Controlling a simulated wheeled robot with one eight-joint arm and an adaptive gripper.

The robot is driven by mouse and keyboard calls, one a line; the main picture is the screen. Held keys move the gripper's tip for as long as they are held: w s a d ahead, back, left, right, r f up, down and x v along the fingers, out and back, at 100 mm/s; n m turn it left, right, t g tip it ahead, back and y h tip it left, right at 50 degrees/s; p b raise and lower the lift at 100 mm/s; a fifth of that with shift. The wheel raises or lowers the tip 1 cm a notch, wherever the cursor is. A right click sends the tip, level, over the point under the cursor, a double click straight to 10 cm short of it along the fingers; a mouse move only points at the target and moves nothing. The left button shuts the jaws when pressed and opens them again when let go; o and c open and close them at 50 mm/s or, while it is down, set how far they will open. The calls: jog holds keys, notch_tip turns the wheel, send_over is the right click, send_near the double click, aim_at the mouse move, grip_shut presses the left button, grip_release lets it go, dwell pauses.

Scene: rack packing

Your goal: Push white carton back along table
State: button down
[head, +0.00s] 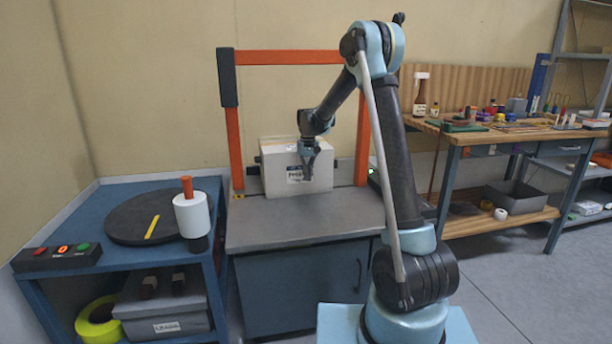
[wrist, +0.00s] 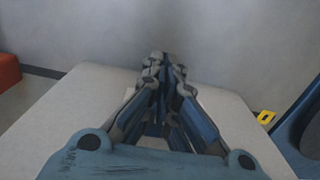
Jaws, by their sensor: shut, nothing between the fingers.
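The white carton (head: 272,172) stands upright on the grey table (head: 290,228), towards its back, with a printed label on its front. My gripper (head: 308,174) is in front of the carton in the head view and covers part of its face. Its fingers point down and are shut with nothing between them. The closed fingers also show in the wrist view (wrist: 165,62), over a pale flat surface. I cannot tell whether the fingers touch the carton.
An orange frame (head: 290,57) with black fittings rises around the carton. A blue bench (head: 150,185) at the left carries a dark turntable (head: 143,217), a white roll (head: 191,214) and a button box (head: 57,256). A wooden workbench (head: 480,138) with tools stands at the right. The table's front is clear.

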notch_tip(320, 180, up, 10)
jog(key=shift+s, duration=0.25)
jog(key=shift+d, duration=0.1)
jog(key=s+d+r+m+t, duration=0.1)
jog(key=s+d+r, duration=0.2)
jog(key=s+d, duration=0.75)
jog(key=s+d+r+m, duration=0.1)
jog(key=s+d+r, duration=0.1)
jog(key=s+d, duration=0.8)
jog(key=s+d+f, duration=0.1)
jog(key=s+f, duration=0.3)
jog(key=s, duration=0.5)
jog(key=s+d+f, duration=0.2)
jog(key=s+f, duration=0.3)
jog(key=s, duration=0.4)
jog(key=s+d+f+m+t, duration=0.1)
jog(key=s+d+f, duration=0.1)
jog(key=s+f, duration=0.3)
jog(key=s, duration=0.4)
jog(key=shift+s+f, duration=0.15)
jog(key=shift+s, duration=0.1)
